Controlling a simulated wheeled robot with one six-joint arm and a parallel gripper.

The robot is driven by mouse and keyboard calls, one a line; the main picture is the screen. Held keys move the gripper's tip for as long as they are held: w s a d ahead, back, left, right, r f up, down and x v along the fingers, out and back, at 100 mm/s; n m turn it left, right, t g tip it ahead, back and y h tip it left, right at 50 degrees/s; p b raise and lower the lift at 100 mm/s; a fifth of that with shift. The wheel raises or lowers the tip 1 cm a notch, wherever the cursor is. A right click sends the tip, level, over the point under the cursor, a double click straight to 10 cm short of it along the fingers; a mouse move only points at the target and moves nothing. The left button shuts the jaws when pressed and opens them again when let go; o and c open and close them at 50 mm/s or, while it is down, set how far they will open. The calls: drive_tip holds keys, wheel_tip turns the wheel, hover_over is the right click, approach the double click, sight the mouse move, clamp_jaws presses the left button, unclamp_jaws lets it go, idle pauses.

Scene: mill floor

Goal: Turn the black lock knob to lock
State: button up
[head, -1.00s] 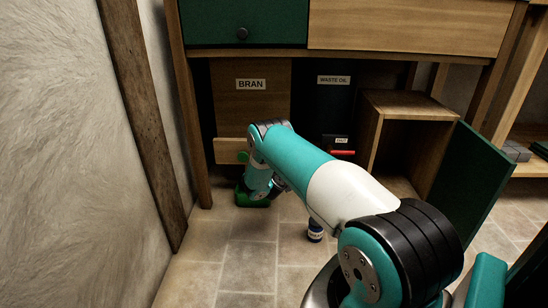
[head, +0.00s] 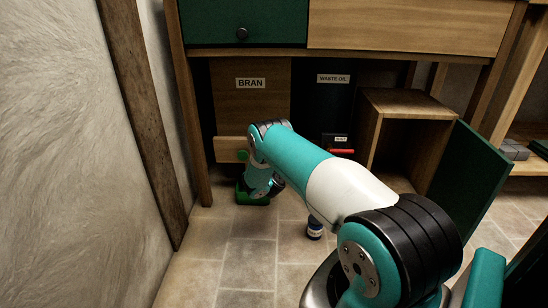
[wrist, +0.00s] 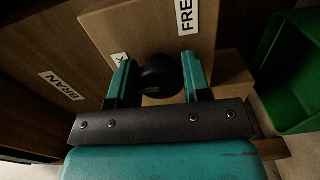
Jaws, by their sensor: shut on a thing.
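The black lock knob (wrist: 160,72) shows in the wrist view, on the face of a wooden block (wrist: 150,35). My gripper (wrist: 159,66) has its two teal fingers on either side of the knob and is shut on it. A white label reading FREE (wrist: 186,14) is above and to the right of the knob. A second white label (wrist: 119,58) is at the left finger, mostly hidden, with only its last letter showing. I cannot tell which label the knob points to. In the head view my arm hides the knob and my fingers.
A wooden panel labelled BRAN (head: 251,84) and a dark WASTE OIL bin (head: 333,100) stand under the bench. An open cabinet with a green door (head: 466,180) is at right. A wall borders the left.

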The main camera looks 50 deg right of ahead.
drive_tip(key=shift+s+f, duration=0.1)
drive_tip(key=shift+s, duration=0.05)
idle(0.4)
drive_tip(key=o, duration=0.9)
drive_tip(key=shift+d, duration=0.1)
drive_tip(key=shift+c, duration=0.2)
drive_tip(key=shift+o, duration=0.2)
